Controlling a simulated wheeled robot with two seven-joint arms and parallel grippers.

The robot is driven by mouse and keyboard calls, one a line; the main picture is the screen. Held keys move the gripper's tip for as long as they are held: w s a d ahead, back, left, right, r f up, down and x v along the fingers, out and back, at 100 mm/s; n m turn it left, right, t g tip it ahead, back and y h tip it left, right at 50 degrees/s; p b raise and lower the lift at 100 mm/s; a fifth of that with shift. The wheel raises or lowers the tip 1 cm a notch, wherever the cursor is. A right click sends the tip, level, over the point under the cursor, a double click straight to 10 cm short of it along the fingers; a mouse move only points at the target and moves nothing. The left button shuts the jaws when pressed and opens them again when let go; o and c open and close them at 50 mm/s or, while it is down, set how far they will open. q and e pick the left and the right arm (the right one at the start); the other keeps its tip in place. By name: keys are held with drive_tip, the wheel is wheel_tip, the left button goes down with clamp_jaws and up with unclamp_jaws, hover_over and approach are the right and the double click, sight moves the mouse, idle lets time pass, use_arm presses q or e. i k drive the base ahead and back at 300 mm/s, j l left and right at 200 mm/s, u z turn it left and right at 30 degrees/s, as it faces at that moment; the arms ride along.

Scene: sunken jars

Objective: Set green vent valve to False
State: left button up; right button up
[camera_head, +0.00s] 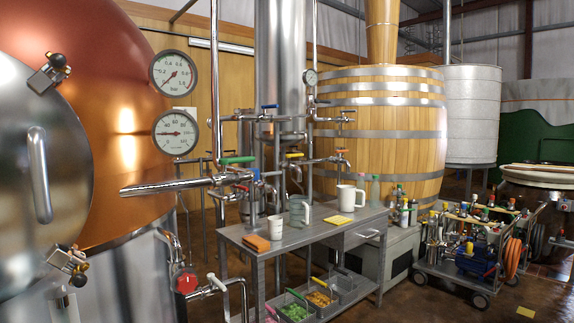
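A green valve handle (238,160) shows left of centre, on the pipework behind the workbench. It lies about level, above a thick shiny horizontal pipe (165,186). I see no label on it, so I cannot confirm that it is the vent valve. Neither of my grippers is in view, and nothing of mine touches the handle.
Other valve handles are close by: blue (269,106), yellow (294,155) and orange (342,151). A metal workbench (262,247) with mugs and a jug stands in front of the pipes. A copper tank (110,110) fills the left. A wheeled cart (455,272) stands right.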

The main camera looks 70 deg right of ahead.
sight(233, 160)
drive_tip(key=i+z, duration=0.1)
drive_tip(key=z, duration=0.3)
drive_tip(key=j+z, duration=0.1)
drive_tip(key=z, duration=0.35)
drive_tip(key=i+j+z, duration=0.1)
drive_tip(key=z, duration=0.3)
drive_tip(key=j+z, duration=0.1)
drive_tip(key=z, duration=0.3)
drive_tip(key=i+j+z, duration=0.1)
drive_tip(key=z, duration=0.35)
drive_tip(key=j+z, duration=0.15)
drive_tip(key=z, duration=0.25)
